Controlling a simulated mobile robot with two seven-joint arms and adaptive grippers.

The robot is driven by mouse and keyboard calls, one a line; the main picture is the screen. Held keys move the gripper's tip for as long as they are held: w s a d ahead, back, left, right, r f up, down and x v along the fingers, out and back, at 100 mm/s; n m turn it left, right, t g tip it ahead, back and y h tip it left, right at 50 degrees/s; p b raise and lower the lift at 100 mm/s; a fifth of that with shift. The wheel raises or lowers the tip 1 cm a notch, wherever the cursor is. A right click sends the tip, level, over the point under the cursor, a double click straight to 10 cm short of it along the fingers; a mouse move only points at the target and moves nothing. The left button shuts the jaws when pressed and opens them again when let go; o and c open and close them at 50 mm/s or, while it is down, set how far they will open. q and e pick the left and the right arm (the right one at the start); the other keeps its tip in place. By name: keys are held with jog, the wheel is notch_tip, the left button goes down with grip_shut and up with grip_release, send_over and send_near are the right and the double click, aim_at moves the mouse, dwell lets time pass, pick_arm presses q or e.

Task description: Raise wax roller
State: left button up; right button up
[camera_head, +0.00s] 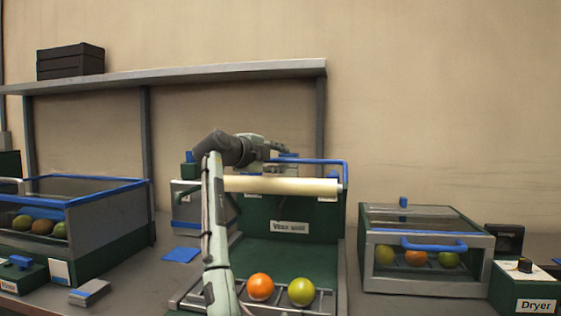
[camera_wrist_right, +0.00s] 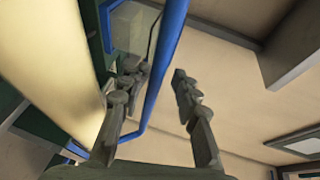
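The wax roller (camera_head: 285,186) is a cream cylinder lying level across the wax unit (camera_head: 262,250). A blue bar handle (camera_head: 325,161) runs above and behind it. My right gripper (camera_head: 284,160) is at this handle, just above the roller. In the right wrist view, the roller (camera_wrist_right: 45,60) fills the left side, and the blue bar (camera_wrist_right: 168,45) passes between the spread fingers of my right gripper (camera_wrist_right: 157,78). The fingers look open around the bar, with a clear gap on the right finger's side. My left gripper is not in view.
An orange (camera_head: 260,287) and a green fruit (camera_head: 301,291) sit on rollers at the front of the wax unit. A washer-like bin (camera_head: 100,228) stands left, a dryer box (camera_head: 428,277) with a blue handle stands right. A shelf (camera_head: 190,76) spans behind.

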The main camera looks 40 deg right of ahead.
jog(key=shift+f, duration=0.2)
jog(key=v, duration=1.2)
dwell(0.4)
